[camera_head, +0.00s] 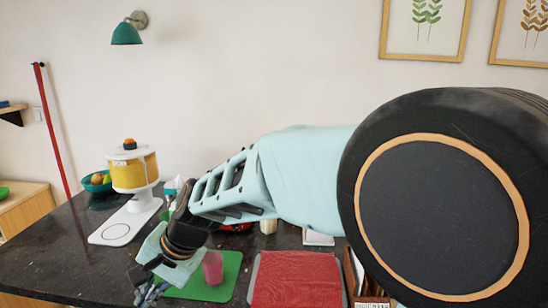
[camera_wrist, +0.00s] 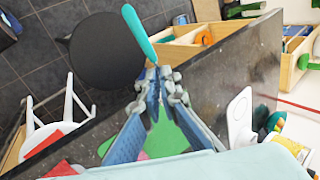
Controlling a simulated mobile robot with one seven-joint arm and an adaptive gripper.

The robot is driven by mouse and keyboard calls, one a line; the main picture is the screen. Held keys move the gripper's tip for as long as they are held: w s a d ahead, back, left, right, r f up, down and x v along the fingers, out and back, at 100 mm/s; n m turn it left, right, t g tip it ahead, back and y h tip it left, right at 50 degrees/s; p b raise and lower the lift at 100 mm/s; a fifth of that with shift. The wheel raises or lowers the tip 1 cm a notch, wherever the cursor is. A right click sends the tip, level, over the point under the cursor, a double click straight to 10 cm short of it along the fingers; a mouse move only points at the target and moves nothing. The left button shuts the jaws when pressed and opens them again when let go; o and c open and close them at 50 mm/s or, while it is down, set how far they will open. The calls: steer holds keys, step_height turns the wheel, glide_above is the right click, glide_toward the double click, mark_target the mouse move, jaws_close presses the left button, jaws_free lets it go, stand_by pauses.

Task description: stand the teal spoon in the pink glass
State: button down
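The teal spoon (camera_wrist: 139,34) shows in the wrist view, with its lower end between the fingertips of my gripper (camera_wrist: 154,78). My gripper is shut on that end, and the rest of the spoon sticks out past the fingertips. In the head view my gripper (camera_head: 147,288) is low at the front left, left of the pink glass; the spoon cannot be made out there. The pink glass (camera_head: 212,268) stands upright on a green board (camera_head: 225,272). In the wrist view a pink patch behind the fingers may be the glass, mostly hidden.
A red mat or tray (camera_head: 297,281) lies right of the green board. A white stand with a yellow container (camera_head: 134,171) and a fruit bowl (camera_head: 97,182) are at the back left of the dark counter (camera_head: 50,245). A black round seat (camera_wrist: 105,50) is beyond the counter edge.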

steer(key=shift+n+g, duration=0.4)
steer(key=shift+n, duration=0.3)
steer(key=w+d+f+p, duration=0.1)
steer(key=w+d+p, duration=0.1)
steer(key=d, duration=0.8)
steer(key=w+d+f+p, duration=0.2)
steer(key=w+d, duration=0.1)
steer(key=d, duration=0.8)
steer(key=w+d+f+p, duration=0.2)
steer(key=w+d+p, duration=0.1)
steer(key=d, duration=0.7)
steer(key=shift+w+d+f, duration=0.1)
steer(key=shift+w+d, duration=0.05)
steer(key=d, duration=0.2)
steer(key=s+d+p, duration=0.1)
steer(key=d, duration=0.2)
steer(key=s+d+f, duration=0.1)
steer(key=d, duration=0.1)
steer(key=shift+d+p, duration=0.3)
steer(key=shift+a, duration=0.15)
